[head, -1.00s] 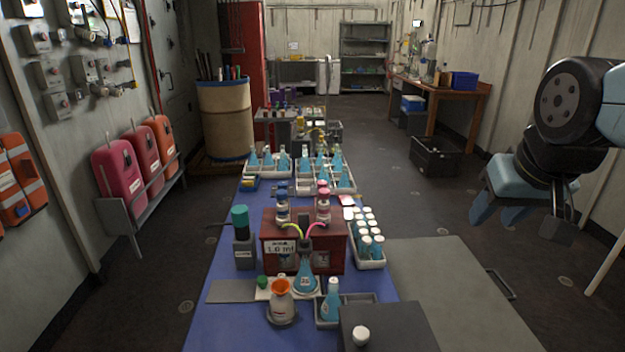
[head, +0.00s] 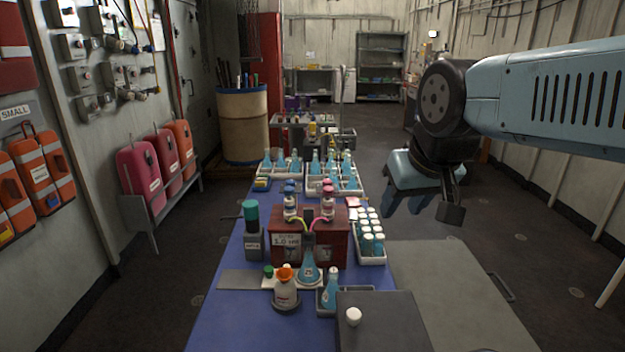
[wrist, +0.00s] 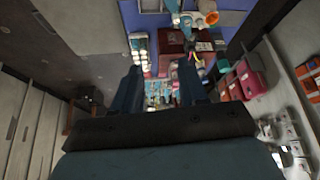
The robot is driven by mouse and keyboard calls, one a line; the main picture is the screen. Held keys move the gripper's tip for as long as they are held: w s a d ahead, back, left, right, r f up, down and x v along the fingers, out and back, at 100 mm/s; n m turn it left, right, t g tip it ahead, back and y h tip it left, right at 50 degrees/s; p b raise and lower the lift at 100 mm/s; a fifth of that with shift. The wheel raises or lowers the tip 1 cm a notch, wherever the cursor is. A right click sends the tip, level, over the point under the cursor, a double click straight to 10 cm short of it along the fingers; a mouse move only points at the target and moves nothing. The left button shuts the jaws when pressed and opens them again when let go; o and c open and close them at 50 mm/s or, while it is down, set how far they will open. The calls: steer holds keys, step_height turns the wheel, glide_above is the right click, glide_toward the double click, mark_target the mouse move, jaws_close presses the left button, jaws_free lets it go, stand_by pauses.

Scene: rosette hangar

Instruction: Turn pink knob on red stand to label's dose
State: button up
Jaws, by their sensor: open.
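The red stand (head: 330,245) stands on the blue-covered table, with a white label (head: 287,241) on its front that appears to read 1.0 ml. Two white bottles sit on top, one with a blue top (head: 290,187) and one with the pink knob (head: 328,191). A yellow and a pink tube lead from them toward a blue flask (head: 309,266) in front. My gripper (head: 412,206) is open and empty, in the air to the right of and above the stand. In the wrist view the red stand (wrist: 172,42) lies beyond my gripper (wrist: 165,82); the pink knob is not clear there.
A white rack of white-capped bottles (head: 372,258) stands right of the stand. A teal-capped bottle (head: 251,216) is at its left. An orange-topped flask (head: 285,288) and a dark box (head: 380,325) are in front. Racks of blue flasks (head: 281,168) stand behind.

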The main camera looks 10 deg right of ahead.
steer(key=shift+a, duration=0.1)
steer(key=shift+o, duration=0.3)
steer(key=shift+o, duration=0.8)
steer(key=shift+w+r, duration=0.1)
steer(key=shift+o, duration=0.4)
steer(key=shift+w+r, duration=0.2)
steer(key=shift+w, duration=0.1)
steer(key=w+r+m+g, duration=0.2)
steer(key=w+r, duration=0.3)
steer(key=w, duration=0.6)
steer(key=m+g, duration=0.4)
steer(key=m, duration=0.3)
glide_above(328, 180)
step_height(328, 180, down, 9)
step_height(328, 180, down, 13)
steer(key=shift+s+a, duration=0.1)
steer(key=shift+s, duration=0.05)
